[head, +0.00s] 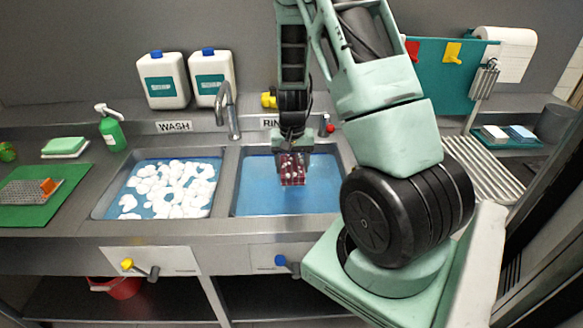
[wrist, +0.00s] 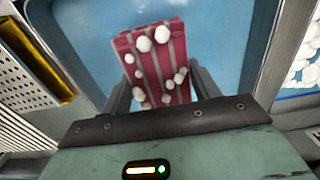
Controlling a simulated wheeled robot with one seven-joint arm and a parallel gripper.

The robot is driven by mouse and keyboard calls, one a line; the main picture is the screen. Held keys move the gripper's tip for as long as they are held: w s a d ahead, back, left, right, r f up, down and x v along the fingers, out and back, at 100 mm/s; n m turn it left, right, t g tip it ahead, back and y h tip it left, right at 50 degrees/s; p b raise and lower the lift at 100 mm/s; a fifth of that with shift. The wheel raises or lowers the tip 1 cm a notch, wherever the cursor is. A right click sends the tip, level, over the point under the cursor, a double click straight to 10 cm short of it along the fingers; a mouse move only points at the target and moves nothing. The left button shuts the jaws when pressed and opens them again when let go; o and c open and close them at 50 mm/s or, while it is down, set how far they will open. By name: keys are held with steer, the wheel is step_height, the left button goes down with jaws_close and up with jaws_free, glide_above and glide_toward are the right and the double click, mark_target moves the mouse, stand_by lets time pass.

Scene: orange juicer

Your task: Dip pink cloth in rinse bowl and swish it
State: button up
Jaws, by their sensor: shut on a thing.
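The pink cloth (wrist: 160,50) is dark pink with paler stripes and has white foam blobs on it. My gripper (wrist: 165,85) is shut on the cloth, with one finger on each side of it. In the head view, the cloth (head: 291,168) hangs below my gripper (head: 292,148) over the rinse basin (head: 270,212), which holds clear blue water. I cannot tell whether the cloth's lower edge touches the water.
The wash basin (head: 160,188) with white foam lies left of the rinse basin, past a metal divider. A faucet (head: 228,108) stands behind the divider. A ribbed drainboard (head: 482,170) lies to the right. A green spray bottle (head: 111,130) stands at the left.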

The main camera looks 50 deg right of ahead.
step_height(320, 180, down, 17)
steer(key=b, duration=1.3)
steer(key=shift+f+b, duration=0.2)
steer(key=shift+b, duration=0.15)
steer(key=shift+s+d, duration=0.7)
steer(key=shift+s, duration=0.1)
steer(key=shift+w+a+p, duration=0.45)
steer(key=shift+w+a, duration=0.9)
steer(key=shift+w, duration=0.25)
steer(key=shift+s+d+b, duration=0.4)
steer(key=shift+s+d, duration=0.95)
steer(key=shift+s, duration=0.3)
steer(key=shift+r, duration=0.2)
step_height(320, 180, up, 16)
steer(key=p, duration=1.3)
steer(key=shift+f, duration=0.1)
